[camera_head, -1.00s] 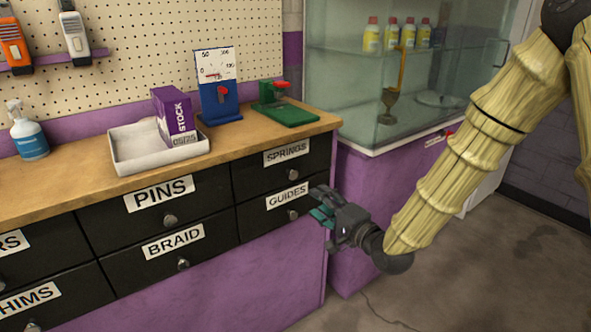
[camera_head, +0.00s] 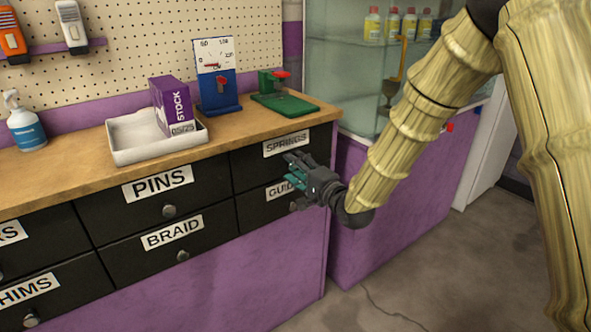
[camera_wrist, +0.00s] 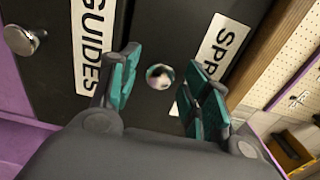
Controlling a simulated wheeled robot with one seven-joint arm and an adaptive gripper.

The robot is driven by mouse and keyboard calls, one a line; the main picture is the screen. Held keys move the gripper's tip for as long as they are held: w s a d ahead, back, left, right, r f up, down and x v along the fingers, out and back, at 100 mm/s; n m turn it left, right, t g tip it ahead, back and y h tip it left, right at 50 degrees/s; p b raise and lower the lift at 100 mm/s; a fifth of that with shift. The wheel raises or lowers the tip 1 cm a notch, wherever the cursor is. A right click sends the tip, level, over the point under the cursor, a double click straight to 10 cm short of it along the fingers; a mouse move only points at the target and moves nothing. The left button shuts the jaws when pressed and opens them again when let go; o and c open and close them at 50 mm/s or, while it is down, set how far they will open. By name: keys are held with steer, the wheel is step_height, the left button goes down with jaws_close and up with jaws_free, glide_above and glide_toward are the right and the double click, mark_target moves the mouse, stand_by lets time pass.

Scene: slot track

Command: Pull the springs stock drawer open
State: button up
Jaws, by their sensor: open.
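The springs drawer (camera_head: 252,171) is a dark drawer at the upper right of the cabinet, and it looks closed. Its white SPRINGS label (camera_head: 286,143) shows above my gripper. In the wrist view, the label (camera_wrist: 222,45) is partly hidden by a finger. The round metal springs knob (camera_wrist: 160,76) lies between and just beyond my open fingertips; the head view hides it behind my gripper. My gripper (camera_head: 295,172) is open, with teal finger pads on either side of the knob.
The guides drawer (camera_head: 250,208) is directly below, its knob (camera_wrist: 22,40) showing in the wrist view. The worktop (camera_head: 232,146) above holds a white tray (camera_head: 125,148), a purple stock box (camera_head: 172,105), a gauge (camera_head: 217,80) and a green stand (camera_head: 287,105). Floor in front is clear.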

steer(key=shift+w+a, duration=0.1)
steer(key=shift+w, duration=0.1)
jaws_close()
steer(key=shift+s, duration=0.15)
